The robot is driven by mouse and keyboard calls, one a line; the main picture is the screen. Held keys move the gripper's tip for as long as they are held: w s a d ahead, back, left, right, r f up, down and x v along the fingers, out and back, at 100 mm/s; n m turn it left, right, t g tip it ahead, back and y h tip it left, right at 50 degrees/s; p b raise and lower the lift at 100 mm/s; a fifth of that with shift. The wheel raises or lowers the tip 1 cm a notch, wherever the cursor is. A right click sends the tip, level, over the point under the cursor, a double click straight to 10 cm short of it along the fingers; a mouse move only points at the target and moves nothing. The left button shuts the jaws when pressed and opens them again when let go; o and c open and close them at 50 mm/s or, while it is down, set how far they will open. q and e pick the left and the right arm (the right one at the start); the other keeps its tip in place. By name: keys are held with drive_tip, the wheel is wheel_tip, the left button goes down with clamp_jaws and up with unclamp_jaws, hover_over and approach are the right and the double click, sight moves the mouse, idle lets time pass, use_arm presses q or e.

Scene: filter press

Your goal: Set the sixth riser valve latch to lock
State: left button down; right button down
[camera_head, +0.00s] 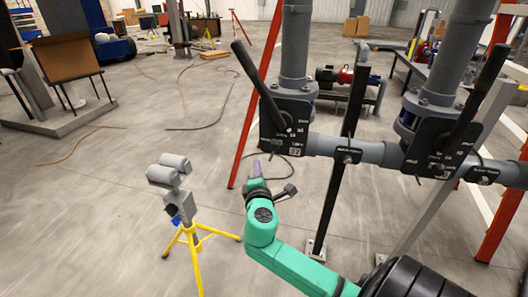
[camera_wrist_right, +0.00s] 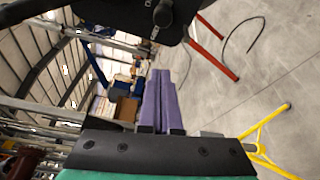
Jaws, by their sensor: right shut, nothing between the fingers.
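Two riser valves show in the head view. The left valve (camera_head: 288,125) has a dark plate with white markings and a long black lever (camera_head: 256,78) tilted up to the left. The right valve (camera_head: 428,150) has a similar plate and a black lever (camera_head: 485,88) tilted up to the right. I cannot tell which is the sixth. My right gripper (camera_head: 256,168) is below and left of the left valve, apart from it. Its purple fingers (camera_wrist_right: 160,74) are shut and empty in the wrist view, below a dark valve plate (camera_wrist_right: 152,16). My left gripper is not in view.
A grey horizontal pipe (camera_head: 372,151) joins the valves, held by a black post (camera_head: 336,180). Red frame legs (camera_head: 257,92) stand at both sides. A yellow tripod (camera_head: 195,240) with grey lamps stands left of my arm. Open floor lies further left.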

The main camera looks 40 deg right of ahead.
sight(276, 144)
drive_tip(key=w+d+p, duration=0.1)
drive_tip(key=d, duration=0.1)
drive_tip(key=w+d+p, duration=0.1)
drive_tip(key=w+d, duration=0.1)
drive_tip(key=d, duration=0.1)
drive_tip(key=w+d+p, duration=0.2)
drive_tip(key=shift+w+d+r, duration=0.15)
drive_tip(key=shift+w+d, duration=0.05)
drive_tip(key=shift+d, duration=0.05)
drive_tip(key=shift+s+d, duration=0.2)
drive_tip(key=shift+s, duration=0.25)
drive_tip(key=shift+w, duration=0.15)
